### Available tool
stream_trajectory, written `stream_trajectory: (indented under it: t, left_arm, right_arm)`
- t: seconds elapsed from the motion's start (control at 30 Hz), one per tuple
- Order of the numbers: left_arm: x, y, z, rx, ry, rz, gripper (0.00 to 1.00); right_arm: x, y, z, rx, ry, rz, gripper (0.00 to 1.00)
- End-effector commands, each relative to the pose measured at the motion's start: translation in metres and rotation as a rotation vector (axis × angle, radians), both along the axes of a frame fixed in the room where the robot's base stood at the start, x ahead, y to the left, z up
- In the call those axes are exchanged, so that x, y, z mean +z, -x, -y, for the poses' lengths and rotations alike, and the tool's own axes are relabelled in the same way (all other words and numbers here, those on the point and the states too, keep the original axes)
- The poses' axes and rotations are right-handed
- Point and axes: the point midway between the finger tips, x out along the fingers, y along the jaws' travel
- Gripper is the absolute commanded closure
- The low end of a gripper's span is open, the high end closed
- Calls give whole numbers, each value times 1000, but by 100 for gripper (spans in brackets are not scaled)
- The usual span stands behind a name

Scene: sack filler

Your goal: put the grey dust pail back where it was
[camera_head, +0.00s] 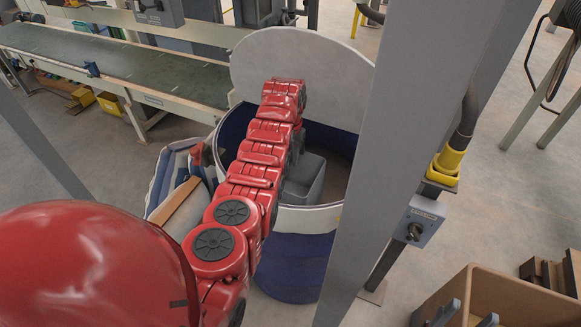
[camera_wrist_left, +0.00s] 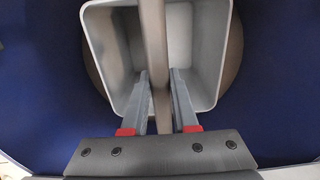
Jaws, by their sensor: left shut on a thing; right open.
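The grey dust pail (camera_head: 308,180) is inside a blue drum with a pale rim (camera_head: 310,218), partly hidden by my left arm. In the left wrist view the pail (camera_wrist_left: 108,55) is seen from above, open and apparently empty, with a bar-like handle (camera_wrist_left: 153,30) across its middle. My left gripper (camera_wrist_left: 159,82) is shut on that handle. Whether the pail rests on the drum's contents or hangs above them, I cannot tell. My right gripper (camera_head: 466,316) shows only as grey fingers at the bottom edge, open, apart from the pail.
A round grey lid (camera_head: 300,75) stands raised behind the drum. A grey post (camera_head: 400,150) rises close on its right. Folded sacks (camera_head: 180,175) lie on its left. A green conveyor (camera_head: 120,65) is at back left, a brown box (camera_head: 520,300) at bottom right.

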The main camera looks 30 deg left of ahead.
Motion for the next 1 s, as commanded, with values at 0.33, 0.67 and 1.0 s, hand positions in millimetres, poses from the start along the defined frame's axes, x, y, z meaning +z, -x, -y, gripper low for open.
stream_trajectory:
  t: [0.33, 0.67, 1.0]
  left_arm:
    - [-32, -1, 0, 0, 1, 0, 100]
    - [-37, -1, 0, 0, -1, 4, 100]
    - [-40, -1, 0, 0, -1, 2, 43]
  right_arm:
    - [0, 0, 0, 0, 0, 0, 43]
    - [0, 0, 0, 0, 0, 0, 43]
    - [-3, 0, 0, 0, 0, 0, 43]
